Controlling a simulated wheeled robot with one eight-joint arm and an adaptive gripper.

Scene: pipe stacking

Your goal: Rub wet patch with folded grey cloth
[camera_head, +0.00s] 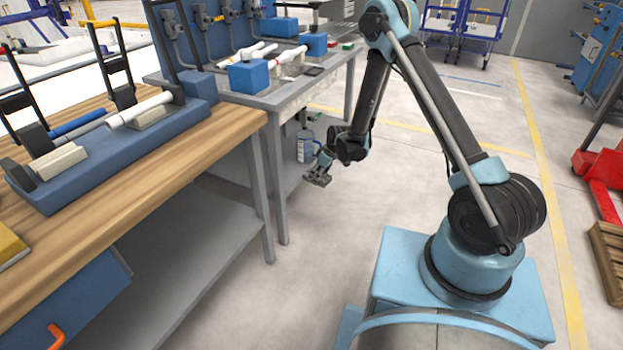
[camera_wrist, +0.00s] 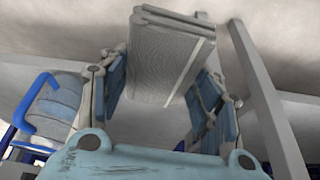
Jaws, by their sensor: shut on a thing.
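My gripper (camera_head: 318,176) hangs low at the end of my arm, beside the grey workbench's lower shelf and above the floor. In the wrist view my gripper (camera_wrist: 165,98) is shut on the folded grey cloth (camera_wrist: 168,55). The cloth shows as a ribbed, layered pad sticking out between the two blue-padded fingers. In the head view the cloth is too small to tell from the gripper. I cannot make out a wet patch in either view.
A pale blue jug (camera_head: 305,146) stands left of my gripper by the lower shelf; the wrist view shows a blue-handled container (camera_wrist: 55,105) close by. The grey workbench (camera_head: 285,95) and its legs border my gripper's left. The wooden-topped bench (camera_head: 190,150) is nearer. Open floor (camera_head: 335,235) lies below.

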